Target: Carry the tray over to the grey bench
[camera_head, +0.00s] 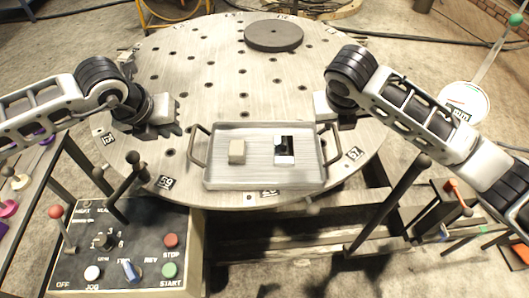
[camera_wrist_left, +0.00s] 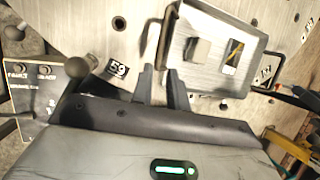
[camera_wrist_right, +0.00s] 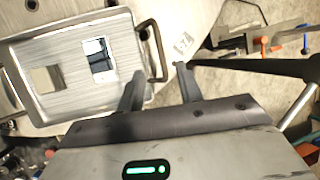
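The grey metal tray (camera_head: 265,178) lies on the near part of the round table, with a looped handle at each end. A beige block (camera_head: 237,151) and a black-and-white item (camera_head: 284,150) sit in it. My left gripper (camera_head: 178,118) is open and empty, left of the left handle (camera_head: 196,146); in the left wrist view that handle (camera_wrist_left: 150,40) lies ahead of the fingertips (camera_wrist_left: 161,70). I see no grey bench clearly.
The round table (camera_head: 200,70) has holes and numbered tags; a dark disc (camera_head: 273,35) lies at its back. A control box (camera_head: 125,250) with buttons and a lever stands at the near left. Dark rods and beams lie at the lower right. The table's middle is clear.

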